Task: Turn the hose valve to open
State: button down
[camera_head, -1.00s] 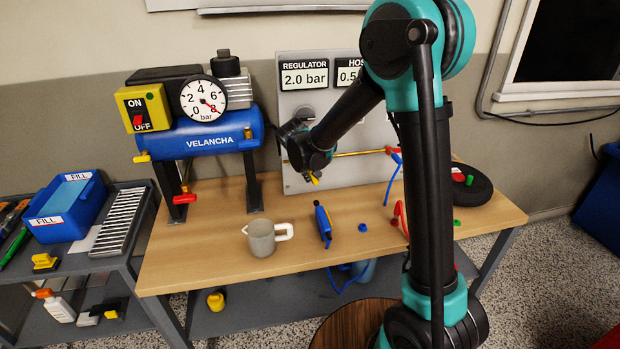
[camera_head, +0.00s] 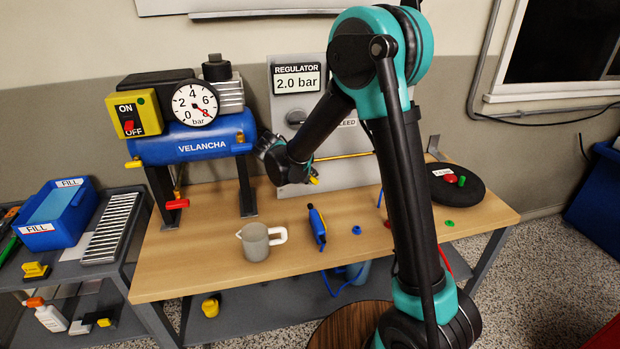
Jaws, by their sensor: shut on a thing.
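My gripper (camera_head: 306,175) is low in front of the grey regulator panel, at the left end of a brass pipe (camera_head: 343,156). It is shut on a small yellow piece (camera_head: 314,181), which looks like a valve handle; the jaws are small and partly hidden by my wrist. The pipe runs right along the panel and passes behind my arm, which hides its right end. A piece of blue hose (camera_head: 380,198) shows beside my arm. The regulator display (camera_head: 297,79) reads 2.0 bar.
The blue compressor tank (camera_head: 190,145), with a gauge (camera_head: 195,104) and a yellow switch box (camera_head: 134,115), stands left of my gripper. A black disc (camera_head: 470,190) lies at right.

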jog(key=c, duration=1.4)
grip_release()
jog(key=shift+c, duration=0.2)
jog(key=o, duration=0.7)
notch_tip(320, 180, up, 10)
jog(key=shift+d+r, duration=0.1)
jog(key=c, duration=0.7)
